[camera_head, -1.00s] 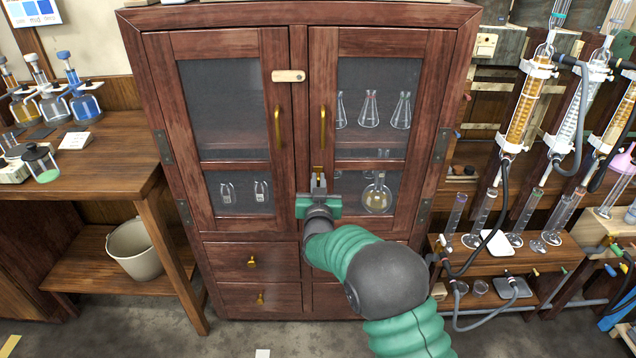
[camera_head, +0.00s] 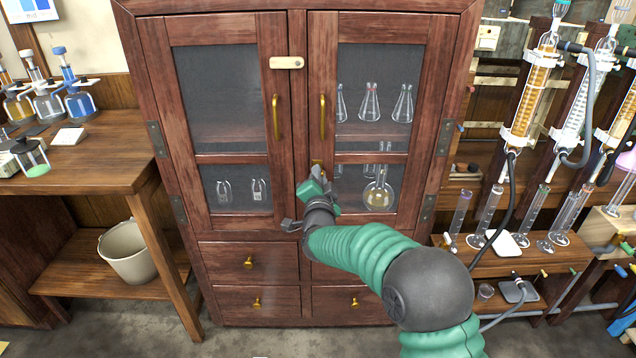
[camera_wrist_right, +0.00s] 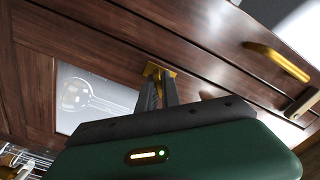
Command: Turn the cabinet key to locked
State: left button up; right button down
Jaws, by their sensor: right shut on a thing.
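The wooden cabinet (camera_head: 298,130) stands in the middle with both glass doors closed. A small brass key plate (camera_head: 317,163) shows low on the right door's inner stile, just above my right gripper (camera_head: 317,174). In the right wrist view the brass lock piece (camera_wrist_right: 153,70) is at the tips of my right gripper's fingers (camera_wrist_right: 160,80). The fingers are close together on the key there, and the key itself is mostly hidden by them. The green gripper body is tilted in the head view. My left gripper is not in view.
Brass handles (camera_head: 323,117) and a pale latch plate (camera_head: 287,62) sit above the lock. Flasks (camera_head: 379,195) stand behind the glass. A wooden bench (camera_head: 100,160) with a bucket (camera_head: 131,252) is at left. Glass columns (camera_head: 528,100) and cylinders stand at right.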

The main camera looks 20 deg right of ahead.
jog(key=m+b, duration=0.2)
jog(key=m, duration=0.1)
jog(key=shift+d+f+m+b, duration=0.1)
jog(key=shift+f+m+b, duration=0.2)
jog(key=shift+f+b, duration=0.1)
jog(key=shift+m+b, duration=1.3)
jog(key=shift+m, duration=0.5)
jog(key=shift+r, duration=0.1)
jog(key=c, duration=1.5)
grip_release()
jog(key=shift+c, duration=0.2)
jog(key=shift+r, duration=0.1)
